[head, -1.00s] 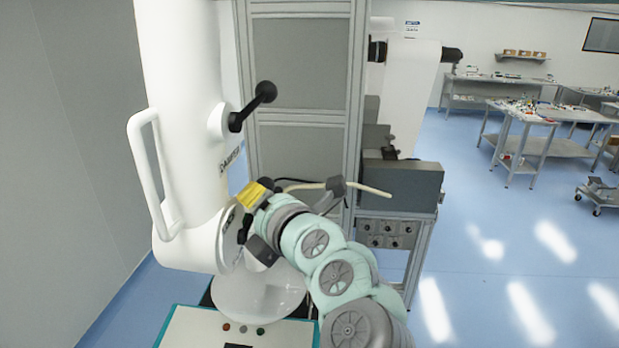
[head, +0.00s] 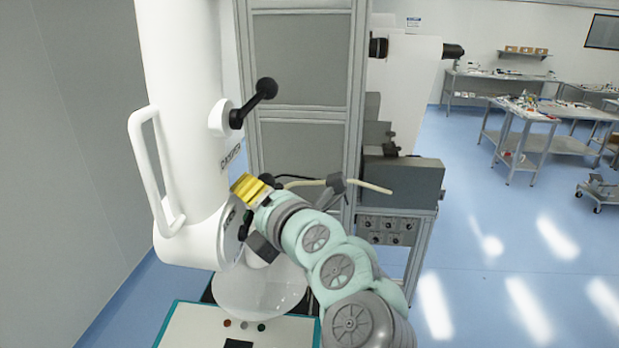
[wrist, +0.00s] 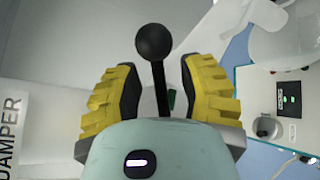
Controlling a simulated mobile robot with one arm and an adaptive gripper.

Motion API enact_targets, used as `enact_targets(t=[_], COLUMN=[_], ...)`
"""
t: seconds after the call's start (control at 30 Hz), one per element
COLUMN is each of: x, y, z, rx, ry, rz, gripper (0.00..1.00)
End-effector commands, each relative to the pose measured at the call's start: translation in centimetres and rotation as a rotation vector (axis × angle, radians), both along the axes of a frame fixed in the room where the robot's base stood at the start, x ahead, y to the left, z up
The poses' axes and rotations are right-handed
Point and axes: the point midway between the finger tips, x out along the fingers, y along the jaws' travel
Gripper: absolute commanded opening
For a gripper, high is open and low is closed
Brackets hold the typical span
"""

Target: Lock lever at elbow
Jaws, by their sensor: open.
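A black lever with a ball knob (wrist: 153,43) stands between my gripper's two yellow-padded fingers in the wrist view. A dark ball (head: 267,181) shows just behind the gripper in the head view and looks like the same knob. My gripper (head: 247,188) is open, at the lower right side of the white machine column (head: 185,100), below its DAMPER lettering. In the wrist view, my gripper (wrist: 159,76) has a finger on each side of the lever, with gaps visible. The lever's base is hidden by the gripper body.
A second black ball lever (head: 252,103) sticks out higher on the column. A white handle (head: 148,175) is on its left. A clear bowl-like part (head: 260,290) and a panel with buttons (head: 190,328) lie below. A grey cabinet (head: 300,85) stands behind.

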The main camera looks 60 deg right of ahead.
Motion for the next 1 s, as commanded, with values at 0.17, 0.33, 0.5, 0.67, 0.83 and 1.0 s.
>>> enact_targets(t=[0.17, 0.33, 0.5, 0.67, 0.83, 1.0], x=[-1.8, -4.1, -5.9, -6.8, -7.0, -6.9], y=[0.4, 1.1, 1.9, 2.4, 2.5, 2.5], z=[0.3, 0.7, 1.0, 1.1, 1.2, 1.2], rx=[-0.001, -0.001, 0.000, 0.000, 0.000, 0.000], ry=[0.001, 0.000, -0.001, 0.000, 0.000, 0.000], rz=[-0.011, -0.015, -0.014, -0.007, -0.006, -0.006], gripper=[0.40, 0.40, 0.40, 0.40, 0.40, 0.40])
